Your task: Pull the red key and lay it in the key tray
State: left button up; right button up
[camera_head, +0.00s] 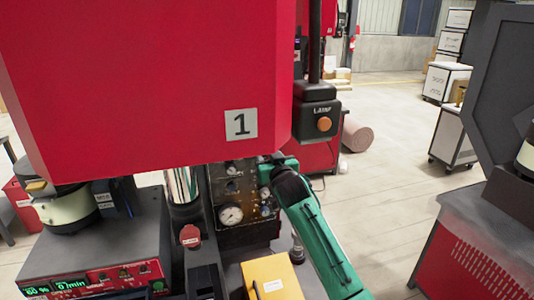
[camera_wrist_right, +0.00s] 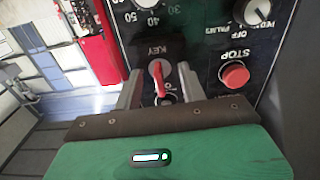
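The red key (camera_wrist_right: 158,75) stands in the switch marked KEY on a dark control panel (camera_wrist_right: 200,45) in the right wrist view. My right gripper (camera_wrist_right: 161,73) is open in front of the panel, with one pale finger on each side of the key. The fingers look apart from the key. In the head view my right gripper (camera_head: 268,170) is at the upper part of the panel, its fingers hard to make out and the key not distinguishable. I cannot identify the key tray. My left gripper is not in view.
A large red machine housing (camera_head: 150,80) with a "1" plate overhangs the panel. A red STOP button (camera_wrist_right: 235,75) is right of the key. A yellow block or box (camera_head: 272,280) lies below the panel. A lamp switch box (camera_head: 318,115) hangs at upper right.

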grip_shut()
jog(key=p+v, duration=0.3)
jog(key=v, duration=0.3)
dwell(1.1)
jog(key=s+d+f+m+h+b, duration=0.1)
jog(key=s+d+f+b, duration=0.1)
jog(key=s+d+f, duration=0.45)
jog(key=s+d+f+m+h+b, duration=0.1)
jog(key=s+d+f+b, duration=0.15)
jog(key=s+f, duration=0.6)
jog(key=s+d+f+h+b, duration=0.1)
jog(key=s+d+f, duration=0.2)
jog(key=s+d, duration=0.2)
jog(key=s+d+f+m+h+b, duration=0.1)
jog(key=s+d+f+h, duration=0.1)
jog(key=s+d, duration=0.4)
jog(key=s+f, duration=0.1)
jog(key=s, duration=0.4)
jog(key=shift+s+f+m+t+h, duration=0.25)
jog(key=shift+s+m+t+h, duration=0.05)
jog(key=shift+s+t, duration=0.1)
